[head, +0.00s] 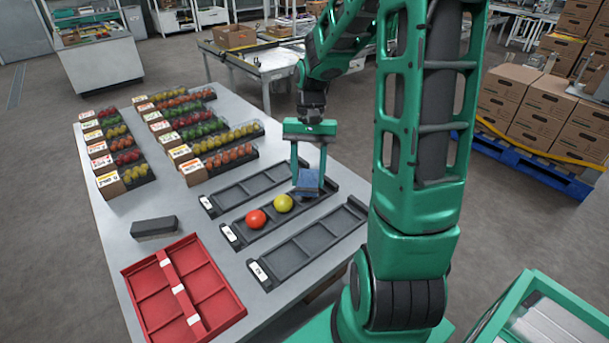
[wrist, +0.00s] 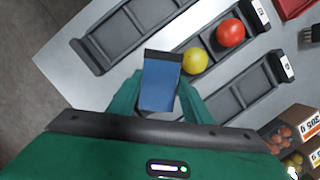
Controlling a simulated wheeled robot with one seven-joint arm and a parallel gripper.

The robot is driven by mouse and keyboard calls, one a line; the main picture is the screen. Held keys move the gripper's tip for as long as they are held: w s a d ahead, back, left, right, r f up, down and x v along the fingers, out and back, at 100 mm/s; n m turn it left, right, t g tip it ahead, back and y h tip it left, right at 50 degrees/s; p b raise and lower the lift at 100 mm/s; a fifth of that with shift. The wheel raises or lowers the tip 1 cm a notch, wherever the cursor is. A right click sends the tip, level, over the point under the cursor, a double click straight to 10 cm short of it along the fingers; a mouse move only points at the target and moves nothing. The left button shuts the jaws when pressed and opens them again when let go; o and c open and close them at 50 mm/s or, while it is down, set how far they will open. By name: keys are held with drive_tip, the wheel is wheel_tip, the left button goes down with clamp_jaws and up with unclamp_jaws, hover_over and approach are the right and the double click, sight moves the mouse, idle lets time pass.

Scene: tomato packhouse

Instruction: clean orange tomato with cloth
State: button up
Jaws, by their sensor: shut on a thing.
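My gripper (head: 309,168) is shut on a folded blue cloth (head: 307,186), which hangs at the fingertips over the far end of the middle dark tray (head: 236,234). In the wrist view the cloth (wrist: 160,84) fills the space between the green fingers. An orange-red tomato (head: 256,219) sits in the near part of the middle tray. A yellow tomato (head: 283,203) sits beside it, between it and the cloth. The wrist view also shows the orange-red tomato (wrist: 230,32) and the yellow tomato (wrist: 195,61). The cloth looks apart from the orange-red tomato; whether it touches the tray is unclear.
Empty dark trays lie on either side, one behind (head: 244,194) and one in front (head: 312,244). A red divided crate (head: 236,312) and a dark grey block (head: 154,227) are at the left. Several small trays of sorted tomatoes (head: 228,157) fill the table's far side.

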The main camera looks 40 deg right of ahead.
sight(309, 169)
drive_tip(key=shift+w+d, duration=1.5)
drive_tip(key=shift+w, duration=0.1)
drive_tip(key=shift+r, duration=3.05)
drive_tip(key=shift+s+a+f, duration=0.15)
drive_tip(key=shift+s+a, duration=0.45)
drive_tip(key=shift+a, duration=0.05)
drive_tip(key=shift+s+a+f, duration=0.25)
drive_tip(key=shift+s, duration=0.1)
drive_tip(key=shift+f, duration=2.45)
drive_tip(key=shift+f, duration=0.35)
drive_tip(key=shift+w+d, duration=0.15)
